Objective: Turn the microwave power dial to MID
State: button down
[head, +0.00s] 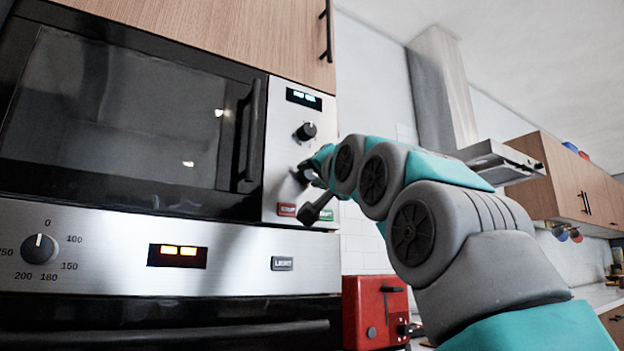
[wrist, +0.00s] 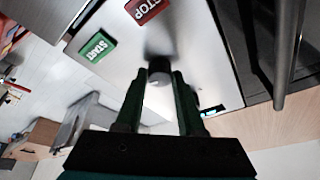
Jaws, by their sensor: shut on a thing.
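The microwave (head: 130,110) has a steel control panel (head: 285,120) on its right side, with two dark knobs one above the other. The upper dial (head: 306,131) stands free, below a small lit display. The lower dial (head: 301,174) is partly covered by my gripper (head: 314,168). In the wrist view the lower dial (wrist: 159,70) sits between the two fingertips of my gripper (wrist: 157,77), which is shut on it. A light mark shows on the dial's face. No power-level labels are readable, and I cannot tell from lettering which dial is for power.
A red STOP button (wrist: 147,9) and a green START button (wrist: 97,46) lie just below the lower dial. The microwave's door handle (head: 250,137) stands out left of the panel. An oven knob (head: 40,249) is lower left. A red appliance (head: 374,311) stands below right.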

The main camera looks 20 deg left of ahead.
jog(key=shift+n+y, duration=0.4)
jog(key=shift+n, duration=0.5)
jog(key=shift+w+d+f+n+g+b, duration=0.1)
jog(key=shift+w+d+n+g+b, duration=0.1)
jog(key=shift+n+g+b, duration=0.15)
dwell(0.6)
jog(key=shift+s+a, duration=0.15)
jog(key=shift+n, duration=0.25)
jog(key=shift+y, duration=0.3)
